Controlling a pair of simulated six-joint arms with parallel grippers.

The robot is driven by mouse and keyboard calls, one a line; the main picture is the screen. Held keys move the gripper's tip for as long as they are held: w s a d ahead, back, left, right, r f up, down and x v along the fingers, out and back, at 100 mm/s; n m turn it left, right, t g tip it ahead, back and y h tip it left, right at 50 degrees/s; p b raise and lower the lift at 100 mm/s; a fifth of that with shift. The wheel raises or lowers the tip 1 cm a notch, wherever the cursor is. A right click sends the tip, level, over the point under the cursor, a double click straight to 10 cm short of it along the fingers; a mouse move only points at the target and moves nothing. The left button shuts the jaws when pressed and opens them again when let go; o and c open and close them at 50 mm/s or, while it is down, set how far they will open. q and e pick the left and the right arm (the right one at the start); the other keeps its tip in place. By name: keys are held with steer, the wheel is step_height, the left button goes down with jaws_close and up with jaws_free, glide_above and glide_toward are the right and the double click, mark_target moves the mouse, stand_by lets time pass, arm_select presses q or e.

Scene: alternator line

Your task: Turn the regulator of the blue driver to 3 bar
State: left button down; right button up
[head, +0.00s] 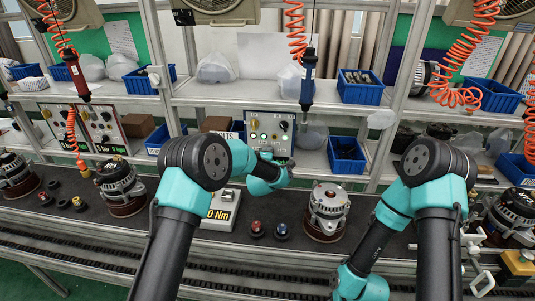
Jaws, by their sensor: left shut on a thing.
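The blue driver (308,82) hangs upright from an orange coiled hose, right of centre. A grey control panel (270,123) with lit green buttons and a dark dial stands behind and left of it on the shelf. My left gripper (279,159) is at the panel's lower edge, small and partly covered by my own wrist. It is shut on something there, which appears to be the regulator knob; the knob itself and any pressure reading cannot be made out. My right arm bends down towards the lower edge, and its gripper is not visible.
An alternator (327,210) stands on the dark line right of my left wrist. A red cup (257,229) and a blue cup (282,231) are beside it. Blue bins (346,155) line the shelves.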

stand_by(0.3)
arm_select(q)
steer(key=c, duration=1.2)
jaws_free()
steer(key=shift+s, duration=0.15)
steer(key=s, duration=0.5)
steer(key=s+a, duration=0.1)
steer(key=s, duration=0.5)
steer(key=s+a, duration=0.1)
steer(key=s, duration=0.5)
steer(key=shift+a, duration=0.2)
